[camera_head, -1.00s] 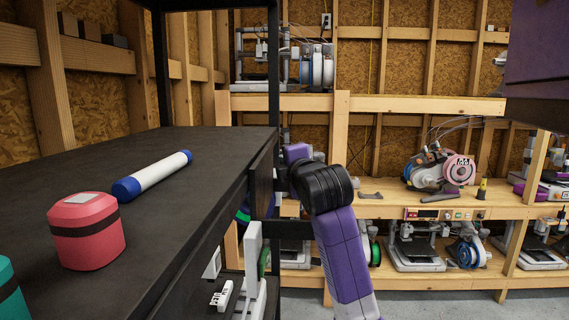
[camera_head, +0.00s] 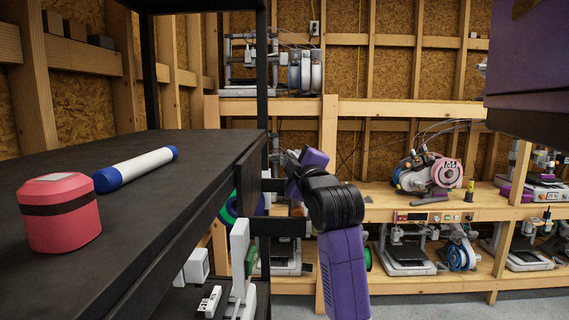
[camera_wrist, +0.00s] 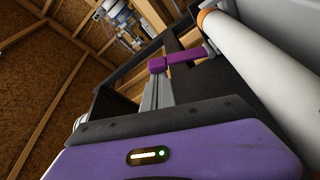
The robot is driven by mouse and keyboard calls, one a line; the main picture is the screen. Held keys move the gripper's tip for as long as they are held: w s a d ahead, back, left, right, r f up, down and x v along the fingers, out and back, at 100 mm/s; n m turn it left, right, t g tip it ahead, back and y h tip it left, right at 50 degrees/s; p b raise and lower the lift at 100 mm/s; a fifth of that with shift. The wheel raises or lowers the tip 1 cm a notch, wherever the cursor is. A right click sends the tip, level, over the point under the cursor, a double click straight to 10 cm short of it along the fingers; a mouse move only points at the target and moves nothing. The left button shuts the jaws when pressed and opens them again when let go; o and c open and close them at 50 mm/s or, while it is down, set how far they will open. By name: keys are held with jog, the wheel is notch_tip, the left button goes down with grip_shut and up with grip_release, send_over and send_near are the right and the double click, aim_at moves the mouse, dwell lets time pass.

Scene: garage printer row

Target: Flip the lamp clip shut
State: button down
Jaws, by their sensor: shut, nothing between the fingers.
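I cannot make out the lamp clip with certainty in either view. In the head view, my gripper's fingers are hidden beyond my wrist and the dark shelf's post. My purple and black arm reaches past the right side of that shelf. In the wrist view, my gripper (camera_wrist: 160,72) is shut and empty, pointing up the picture. A large white cylinder with an orange rim (camera_wrist: 258,70) crosses the right side of that view, close by.
The dark shelf (camera_head: 190,205) on the left carries a red container (camera_head: 60,228) and a white tube with blue ends (camera_head: 137,168). Its black post stands close to my arm. A wooden bench (camera_head: 385,203) with printers and spools runs along the back. Some grey floor shows below it.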

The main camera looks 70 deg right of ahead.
jog(key=shift+s+d+f, duration=0.2)
jog(key=shift+s+d, duration=0.05)
jog(key=shift+s, duration=0.35)
jog(key=shift+s+d+f, duration=0.3)
jog(key=shift+s+f, duration=0.1)
jog(key=shift+s, duration=0.35)
jog(key=shift+s+f, duration=0.1)
jog(key=b+v, duration=0.1)
jog(key=v, duration=0.6)
jog(key=shift+s+a+b, duration=0.2)
jog(key=shift+a+b, duration=0.1)
